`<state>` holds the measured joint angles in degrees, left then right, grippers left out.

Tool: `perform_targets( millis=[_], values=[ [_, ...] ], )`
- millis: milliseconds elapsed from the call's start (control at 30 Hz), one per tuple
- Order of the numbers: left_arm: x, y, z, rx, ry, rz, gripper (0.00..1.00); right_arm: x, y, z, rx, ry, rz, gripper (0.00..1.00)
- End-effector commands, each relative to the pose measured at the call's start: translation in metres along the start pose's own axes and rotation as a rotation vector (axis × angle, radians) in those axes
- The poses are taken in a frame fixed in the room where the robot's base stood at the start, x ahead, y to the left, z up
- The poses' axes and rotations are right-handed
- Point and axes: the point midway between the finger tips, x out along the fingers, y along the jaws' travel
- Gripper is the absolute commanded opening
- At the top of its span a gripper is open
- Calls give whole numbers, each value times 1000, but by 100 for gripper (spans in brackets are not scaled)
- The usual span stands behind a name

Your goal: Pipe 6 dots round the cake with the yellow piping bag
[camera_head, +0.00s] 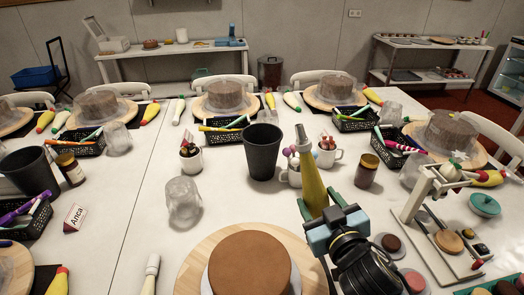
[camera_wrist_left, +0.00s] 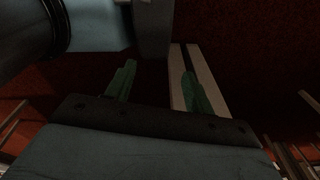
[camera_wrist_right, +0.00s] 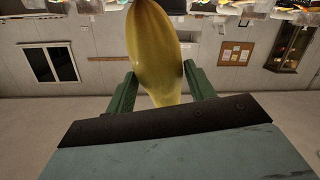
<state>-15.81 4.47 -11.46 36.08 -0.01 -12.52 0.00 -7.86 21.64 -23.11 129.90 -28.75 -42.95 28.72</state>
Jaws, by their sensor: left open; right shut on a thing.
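The brown round cake (camera_head: 250,262) sits on a pale wooden turntable (camera_head: 196,258) at the bottom middle of the head view; its front is cut off. No dots show on its visible top. My right gripper (camera_head: 323,203) is shut on the yellow piping bag (camera_head: 313,184), to the right of and above the cake. The bag stands nearly upright with its grey tip up, apart from the cake. In the right wrist view the bag (camera_wrist_right: 154,45) sits between the green fingers. My left gripper (camera_wrist_left: 157,88) is open and empty in the left wrist view, and outside the head view.
A white stand (camera_head: 420,215) and small discs are at right. A white-tipped tool (camera_head: 151,272) lies left.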

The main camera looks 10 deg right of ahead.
Motion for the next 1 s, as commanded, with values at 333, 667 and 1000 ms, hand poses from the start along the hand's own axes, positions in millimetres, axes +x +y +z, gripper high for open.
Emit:
perform_targets(
  millis=[333, 667, 1000],
  values=[
    [-63, 3, 26, 0, -50, 6, 53, 34, -67, -64, -703, -39, -345, 44],
    [-103, 1, 18, 0, -47, 4, 53, 53, -95, -80, -1706, 150, -422, 44],
    [-146, -2, -3, 1, -21, 1, 53, 77, -86, -78, -2225, 495, -286, 44]
  ],
)
